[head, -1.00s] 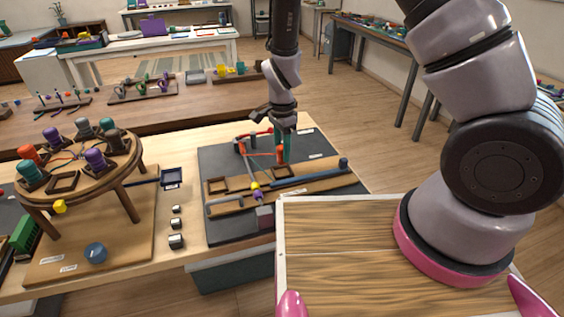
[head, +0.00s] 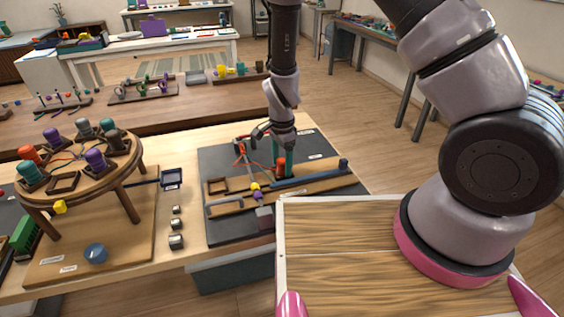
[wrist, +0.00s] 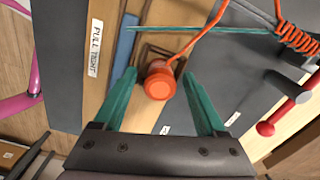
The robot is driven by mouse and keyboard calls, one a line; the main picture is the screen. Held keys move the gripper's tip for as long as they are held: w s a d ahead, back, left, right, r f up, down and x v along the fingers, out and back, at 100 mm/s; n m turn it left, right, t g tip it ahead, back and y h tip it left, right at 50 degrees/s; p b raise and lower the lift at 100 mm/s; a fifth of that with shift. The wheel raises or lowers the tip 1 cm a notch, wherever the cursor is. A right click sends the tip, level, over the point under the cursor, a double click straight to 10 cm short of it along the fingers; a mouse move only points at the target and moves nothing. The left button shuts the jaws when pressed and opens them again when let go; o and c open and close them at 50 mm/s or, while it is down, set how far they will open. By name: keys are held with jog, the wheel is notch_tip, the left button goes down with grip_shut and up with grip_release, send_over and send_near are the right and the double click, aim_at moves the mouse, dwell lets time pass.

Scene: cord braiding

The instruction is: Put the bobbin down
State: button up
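The orange bobbin (head: 281,167) is upright on the wooden board at the right of the dark mat. In the wrist view the bobbin (wrist: 159,84) sits at a square wooden holder (wrist: 150,52); I cannot tell if its base is fully inside. An orange cord (wrist: 207,28) runs from it to the upper right. My gripper (wrist: 160,76) has its teal fingers spread on either side of the bobbin, with visible gaps. In the head view my gripper (head: 282,160) comes down over the bobbin and partly hides the holder.
An empty square holder (head: 217,186) is at the board's left. A blue bar (head: 310,177) runs beside the bobbin. A round stand (head: 85,178) with several bobbins is at left. A red-ended rod (wrist: 290,111) lies right in the wrist view.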

notch_tip(320, 180, up, 13)
notch_tip(320, 180, up, 12)
jog(key=n+t+y, duration=0.1)
jog(key=n+y, duration=0.1)
send_over(283, 160)
jog(key=d, duration=0.6)
jog(key=s+d+r+n+t, duration=0.3)
jog(key=s+d+r, duration=0.3)
jog(key=d+r, duration=0.2)
jog(key=s+d+r+n+t, duration=0.2)
jog(key=s+d+r, duration=0.4)
jog(key=r, duration=0.6)
jog(key=d+t, duration=0.1)
jog(key=d, duration=0.1)
jog(key=shift+s+d+r+n, duration=0.15)
jog(key=shift+s+d+n, duration=0.15)
jog(key=shift+n, duration=0.1)
